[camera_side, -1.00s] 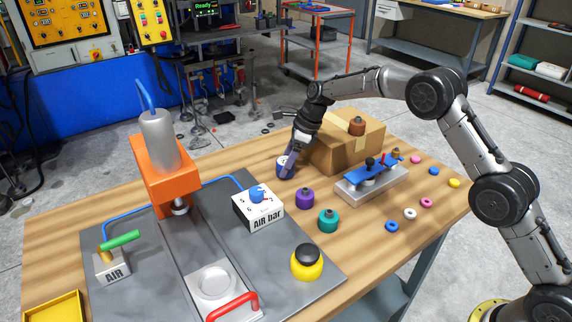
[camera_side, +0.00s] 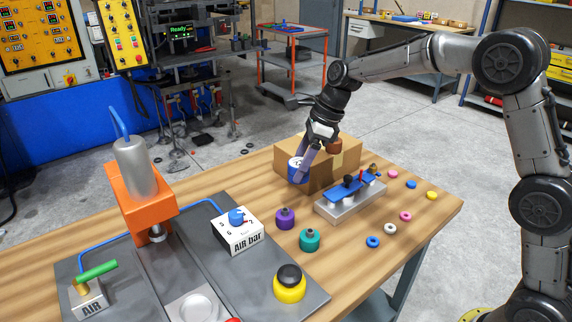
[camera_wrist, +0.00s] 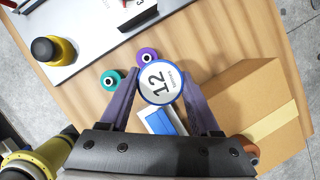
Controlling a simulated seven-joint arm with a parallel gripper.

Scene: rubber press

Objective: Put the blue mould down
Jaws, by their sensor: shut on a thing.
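The blue mould (camera_side: 294,174) has a white top marked "12", which shows in the wrist view (camera_wrist: 161,82). My gripper (camera_side: 302,172) is shut on it, with one finger on each side in the wrist view. In the side view the mould hangs just in front of the cardboard box and looks a little above the table. Its underside is hidden, so the exact height cannot be told.
A blue-topped fixture (camera_side: 350,197) is to the right. Bare wood (camera_side: 235,190) lies left.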

